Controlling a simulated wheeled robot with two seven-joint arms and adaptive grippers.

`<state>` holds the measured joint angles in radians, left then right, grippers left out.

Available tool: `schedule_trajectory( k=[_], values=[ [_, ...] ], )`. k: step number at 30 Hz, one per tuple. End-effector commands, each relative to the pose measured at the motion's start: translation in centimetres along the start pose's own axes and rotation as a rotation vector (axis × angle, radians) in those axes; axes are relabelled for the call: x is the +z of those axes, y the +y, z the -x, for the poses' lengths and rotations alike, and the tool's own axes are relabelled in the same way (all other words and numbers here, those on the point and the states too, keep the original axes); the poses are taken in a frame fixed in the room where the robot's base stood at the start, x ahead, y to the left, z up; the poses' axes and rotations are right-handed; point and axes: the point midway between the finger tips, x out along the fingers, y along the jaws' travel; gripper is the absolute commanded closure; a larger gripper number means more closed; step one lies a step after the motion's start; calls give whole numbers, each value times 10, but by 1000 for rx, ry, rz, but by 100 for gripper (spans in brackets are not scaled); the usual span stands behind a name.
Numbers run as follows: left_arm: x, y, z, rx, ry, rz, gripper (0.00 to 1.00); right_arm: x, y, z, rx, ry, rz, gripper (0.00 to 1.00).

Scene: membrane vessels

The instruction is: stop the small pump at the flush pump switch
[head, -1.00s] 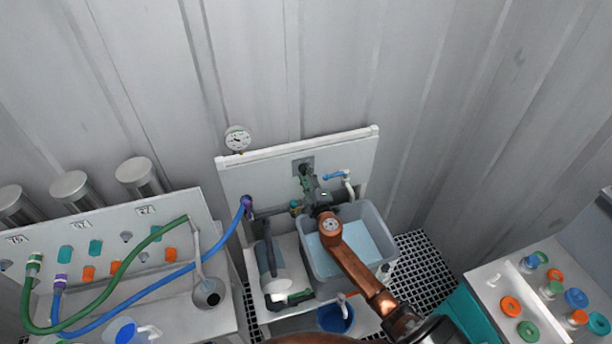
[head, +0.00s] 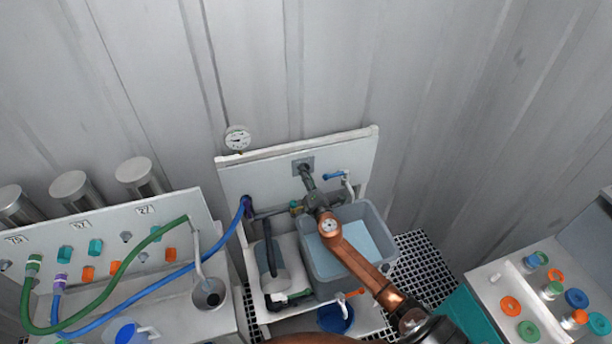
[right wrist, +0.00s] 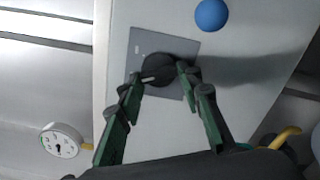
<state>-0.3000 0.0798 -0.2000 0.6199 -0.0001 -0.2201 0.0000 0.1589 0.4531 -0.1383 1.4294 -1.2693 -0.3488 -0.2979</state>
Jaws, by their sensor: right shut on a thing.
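The flush pump switch is a round black knob (right wrist: 158,69) on a square grey plate (right wrist: 184,48) on the white back panel. In the right wrist view a pale mark on the knob points left, and the plate's lettering is too small to read. The plate also shows in the head view (head: 299,162). My right gripper (right wrist: 165,74) is shut on the knob, with its green and black fingers on either side of it. In the head view my right gripper (head: 307,179) reaches up to the plate and hides the knob. My left gripper is not in view.
A grey tub of water (head: 318,262) stands below my right arm. A blue-handled tap (head: 335,175) is close to the right of the gripper. A gauge (head: 237,138) stands at the panel's upper left. A blue hose (head: 170,276) runs to the panel's left side.

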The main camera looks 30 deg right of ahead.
Motion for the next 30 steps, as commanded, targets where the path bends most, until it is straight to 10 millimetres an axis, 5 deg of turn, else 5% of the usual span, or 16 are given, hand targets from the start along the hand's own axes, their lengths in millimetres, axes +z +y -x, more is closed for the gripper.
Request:
schedule_trajectory(
  k=[20,21,30],
  values=[
    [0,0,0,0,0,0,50,-2,-2,1,-2,3,68,91],
    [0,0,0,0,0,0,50,-2,-2,1,-2,3,68,66],
    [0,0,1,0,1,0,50,-1,-1,0,-1,1,65,49]
  ],
)
